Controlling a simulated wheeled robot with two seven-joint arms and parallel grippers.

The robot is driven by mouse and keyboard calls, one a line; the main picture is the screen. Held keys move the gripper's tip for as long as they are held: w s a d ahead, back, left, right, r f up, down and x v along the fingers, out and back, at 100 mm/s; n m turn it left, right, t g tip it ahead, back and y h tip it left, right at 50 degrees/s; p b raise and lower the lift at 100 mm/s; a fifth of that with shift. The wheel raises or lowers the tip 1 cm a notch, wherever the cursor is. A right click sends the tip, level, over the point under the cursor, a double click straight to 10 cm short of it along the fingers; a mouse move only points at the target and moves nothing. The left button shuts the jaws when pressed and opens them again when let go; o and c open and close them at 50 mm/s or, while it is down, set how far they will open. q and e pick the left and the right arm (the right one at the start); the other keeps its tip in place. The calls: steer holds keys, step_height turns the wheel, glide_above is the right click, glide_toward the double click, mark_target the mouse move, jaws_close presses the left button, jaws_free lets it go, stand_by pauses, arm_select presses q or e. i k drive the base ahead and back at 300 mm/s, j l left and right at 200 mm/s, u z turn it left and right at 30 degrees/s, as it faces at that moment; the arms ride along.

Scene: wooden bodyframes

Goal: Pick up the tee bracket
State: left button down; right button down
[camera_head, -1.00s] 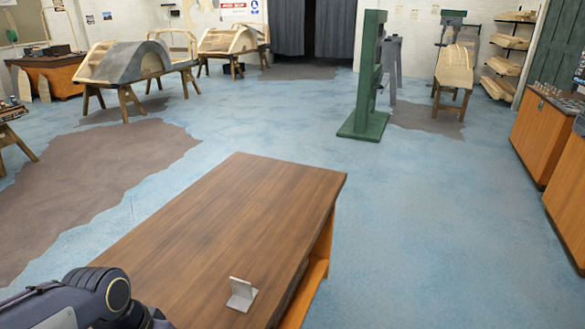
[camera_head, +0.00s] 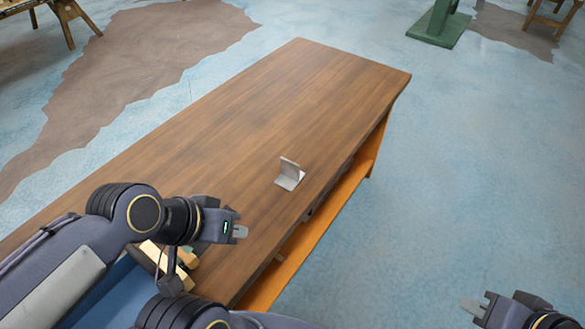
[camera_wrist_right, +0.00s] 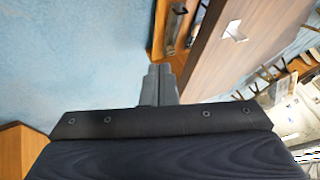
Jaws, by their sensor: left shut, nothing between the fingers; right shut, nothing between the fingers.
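The tee bracket (camera_head: 289,174) is a small light-grey metal piece with an upright plate on a flat base. It stands on the wooden table (camera_head: 230,125) near its right edge. It also shows small and pale on the tabletop in the right wrist view (camera_wrist_right: 235,32). My left gripper (camera_head: 241,231) is shut and empty, over the table to the lower left of the bracket and apart from it. My right gripper (camera_head: 470,307) is shut and empty, off the table's right side over the floor. Its closed fingers show in the right wrist view (camera_wrist_right: 160,84).
Pale wooden pieces (camera_head: 168,259) and a blue surface (camera_head: 105,290) lie partly hidden behind my left arm. An orange shelf (camera_head: 318,232) runs under the table's right side. Open blue floor (camera_head: 480,170) lies to the right. A green stand (camera_head: 440,24) is far back.

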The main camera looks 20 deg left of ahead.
mark_target(291, 174)
steer(key=i+l+u, duration=0.15)
steer(key=i+l, duration=0.15)
steer(key=i, duration=0.3)
steer(key=i+l+u, duration=0.15)
steer(key=i+l, duration=0.25)
steer(key=i, duration=0.15)
steer(key=u, duration=2.65)
